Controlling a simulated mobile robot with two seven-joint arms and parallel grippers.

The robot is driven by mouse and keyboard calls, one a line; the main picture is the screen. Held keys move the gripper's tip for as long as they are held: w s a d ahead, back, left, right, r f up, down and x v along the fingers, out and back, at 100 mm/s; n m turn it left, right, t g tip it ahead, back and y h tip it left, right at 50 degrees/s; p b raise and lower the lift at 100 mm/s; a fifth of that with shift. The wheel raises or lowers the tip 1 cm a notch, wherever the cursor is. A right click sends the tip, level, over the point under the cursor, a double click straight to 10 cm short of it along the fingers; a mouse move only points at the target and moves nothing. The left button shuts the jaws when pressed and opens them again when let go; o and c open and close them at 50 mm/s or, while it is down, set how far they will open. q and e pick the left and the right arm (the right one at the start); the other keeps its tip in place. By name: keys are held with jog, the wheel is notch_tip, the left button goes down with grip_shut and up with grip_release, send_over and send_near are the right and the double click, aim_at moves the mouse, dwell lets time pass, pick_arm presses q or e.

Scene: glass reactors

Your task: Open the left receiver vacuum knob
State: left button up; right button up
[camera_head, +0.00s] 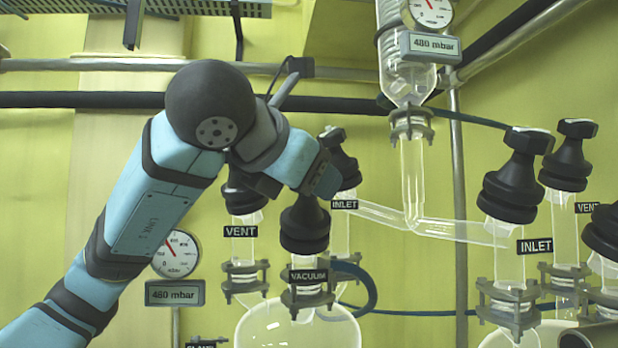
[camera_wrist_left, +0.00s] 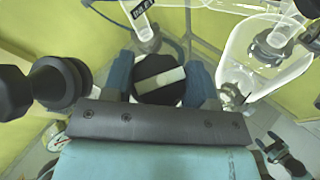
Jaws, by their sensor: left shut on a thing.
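The left receiver vacuum knob (camera_head: 305,226) is a black ridged cap above the VACUUM label (camera_head: 308,276), on a glass neck over the left round vessel. My left gripper (camera_head: 312,188) comes down on it from above and is shut on the knob's top. In the left wrist view the knob's round black top (camera_wrist_left: 150,92), with a paler bar across it, sits between the two blue fingers of the left gripper (camera_wrist_left: 160,82). The bar lies nearly level, slightly tilted, in that view.
The VENT knob (camera_head: 243,195) stands close at the left and an INLET knob (camera_head: 340,160) close behind at the right. Another INLET knob (camera_head: 513,180) and more glassware stand further right. A gauge display (camera_head: 175,293) at lower left reads 480 mbar.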

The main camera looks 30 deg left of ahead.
pick_arm(q)
jog(key=o, duration=0.9)
jog(key=p+v, duration=0.1)
jog(key=v, duration=1.2)
jog(key=shift+s, duration=0.4)
